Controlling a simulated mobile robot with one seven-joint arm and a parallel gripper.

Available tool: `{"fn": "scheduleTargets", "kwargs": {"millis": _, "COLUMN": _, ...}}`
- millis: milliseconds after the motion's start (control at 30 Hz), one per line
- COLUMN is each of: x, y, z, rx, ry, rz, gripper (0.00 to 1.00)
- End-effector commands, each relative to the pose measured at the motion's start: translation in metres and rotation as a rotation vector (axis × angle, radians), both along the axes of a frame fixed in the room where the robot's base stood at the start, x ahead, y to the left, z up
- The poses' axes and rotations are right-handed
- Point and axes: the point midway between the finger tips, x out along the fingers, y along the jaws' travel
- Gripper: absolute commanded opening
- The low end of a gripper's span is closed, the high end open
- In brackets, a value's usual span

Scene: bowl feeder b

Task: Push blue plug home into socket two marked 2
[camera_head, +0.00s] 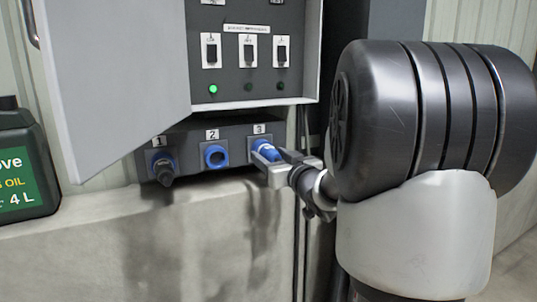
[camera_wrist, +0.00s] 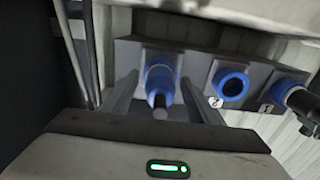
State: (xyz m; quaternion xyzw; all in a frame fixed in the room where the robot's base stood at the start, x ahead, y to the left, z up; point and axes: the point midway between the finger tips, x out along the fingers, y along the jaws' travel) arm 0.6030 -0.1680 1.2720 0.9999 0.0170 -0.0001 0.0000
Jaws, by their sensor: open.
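The blue plug (camera_head: 267,152) sits at socket three, under the label 3 (camera_head: 260,129). In the wrist view the plug (camera_wrist: 160,80) shows a blue body and a dark tail end pointing toward me. My gripper (camera_head: 274,160) is open, with one finger on each side of the plug. In the wrist view gaps show between the plug and both fingers (camera_wrist: 158,92). Socket two (camera_head: 215,156), marked 2 (camera_head: 212,134), is an empty blue ring just left of socket three; in the wrist view it is to the right (camera_wrist: 231,84).
A black plug (camera_head: 164,168) sits in socket one at the left. Above the socket box (camera_head: 185,135) are a panel with switches (camera_head: 248,50), a lit green lamp (camera_head: 213,89) and an open cabinet door (camera_head: 115,70). An oil can (camera_head: 22,165) stands far left on the ledge.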

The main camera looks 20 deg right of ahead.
Motion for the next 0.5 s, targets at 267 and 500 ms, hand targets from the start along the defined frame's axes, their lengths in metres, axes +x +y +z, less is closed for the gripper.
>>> {"fn": "scheduleTargets", "kwargs": {"millis": 267, "x": 0.0000, "y": 0.0001, "z": 0.0002, "rx": 0.000, "ry": 0.000, "rz": 0.000, "gripper": 0.51}}
{"fn": "scheduleTargets", "kwargs": {"millis": 500, "x": 0.0000, "y": 0.0000, "z": 0.0001, "rx": 0.000, "ry": 0.000, "rz": 0.000, "gripper": 0.10}}
